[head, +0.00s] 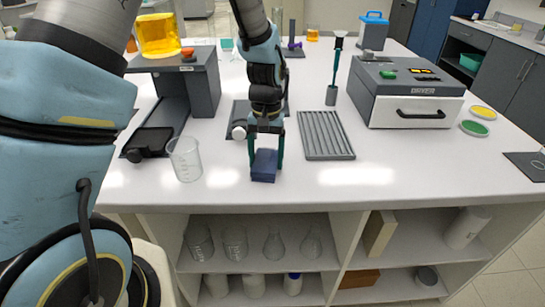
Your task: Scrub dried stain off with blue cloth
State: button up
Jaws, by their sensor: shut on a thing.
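My gripper (266,150) points down near the front edge of the white bench (390,183). Its teal fingers are shut on the blue cloth (264,168), a folded dark blue block. The cloth is at or just above the bench top; I cannot tell if it touches. No dried stain shows; the spot under and behind the cloth is hidden.
An empty glass beaker (185,160) stands left of the cloth. A grey ribbed rack (325,135) lies to the right, with a grey drawer unit (408,95) beyond it. A dark stand (175,90) bears a yellow-filled vessel (158,36). The front right bench top is clear.

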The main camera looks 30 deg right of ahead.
aim_at(247, 168)
jog(key=shift+w+a, duration=0.4)
jog(key=shift+a, duration=0.45)
jog(key=shift+w+a, duration=0.4)
jog(key=shift+a, duration=0.4)
jog(key=shift+w+a+f, duration=0.15)
jog(key=shift+w+a, duration=0.05)
jog(key=shift+a, duration=0.45)
jog(key=shift+d+r+p, duration=0.1)
jog(key=shift+r+p, duration=2.4)
jog(key=shift+r, duration=0.55)
jog(key=shift+r, duration=0.1)
notch_tip(247, 168, up, 3)
jog(key=shift+f+p, duration=0.1)
jog(key=shift+p, duration=0.55)
